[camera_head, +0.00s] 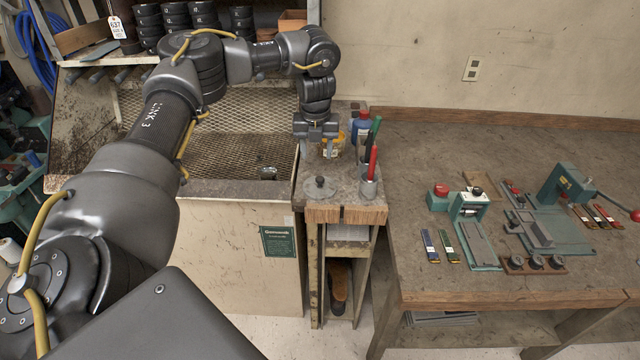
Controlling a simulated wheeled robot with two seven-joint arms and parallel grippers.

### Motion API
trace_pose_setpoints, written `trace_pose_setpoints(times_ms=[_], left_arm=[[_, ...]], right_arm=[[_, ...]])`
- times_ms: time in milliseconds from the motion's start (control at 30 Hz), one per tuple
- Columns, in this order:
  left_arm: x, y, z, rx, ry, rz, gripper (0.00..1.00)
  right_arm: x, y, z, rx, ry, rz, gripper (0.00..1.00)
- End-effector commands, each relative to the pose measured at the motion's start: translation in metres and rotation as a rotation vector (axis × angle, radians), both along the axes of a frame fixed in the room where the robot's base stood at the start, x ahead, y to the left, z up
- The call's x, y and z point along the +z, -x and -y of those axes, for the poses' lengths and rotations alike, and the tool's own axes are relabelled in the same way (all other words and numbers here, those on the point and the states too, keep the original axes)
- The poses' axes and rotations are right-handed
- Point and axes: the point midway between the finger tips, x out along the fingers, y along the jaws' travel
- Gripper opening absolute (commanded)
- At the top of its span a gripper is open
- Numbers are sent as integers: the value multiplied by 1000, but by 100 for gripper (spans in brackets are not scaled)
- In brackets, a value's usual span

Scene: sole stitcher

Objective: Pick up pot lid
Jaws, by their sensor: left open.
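The pot lid (322,188) is a round grey disc with a dark knob. It lies on the narrow wooden stand (345,214), near its front left corner. My left gripper (318,146) is open above the back of the stand, behind the lid and apart from it. A glue pot (331,148) with a yellow-orange label stands just below and beside the gripper fingers, which partly hide it. Whether the fingers touch the pot, I cannot tell. My right gripper is out of view.
A grey cup (370,187) holding red and green-handled tools stands right of the lid. A blue bottle (361,127) stands behind it. A workbench (420,290) with green machines is at right. A mesh-backed booth (225,190) is at left.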

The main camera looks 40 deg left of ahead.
Motion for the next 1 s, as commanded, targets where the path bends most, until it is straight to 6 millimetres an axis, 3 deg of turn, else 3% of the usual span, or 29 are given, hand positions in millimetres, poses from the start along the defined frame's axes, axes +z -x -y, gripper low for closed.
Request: trace_pose_setpoints(times_ms=[167,500,800,1000], left_arm=[[-30,-4,1,-2,1,-4,49],[-44,-3,-2,0,0,-1,49],[-83,-3,-1,3,-1,-3,49],[-92,-3,-2,2,-1,-1,49]], right_arm=[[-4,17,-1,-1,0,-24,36],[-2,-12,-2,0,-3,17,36],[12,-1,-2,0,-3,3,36],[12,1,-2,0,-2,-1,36]])
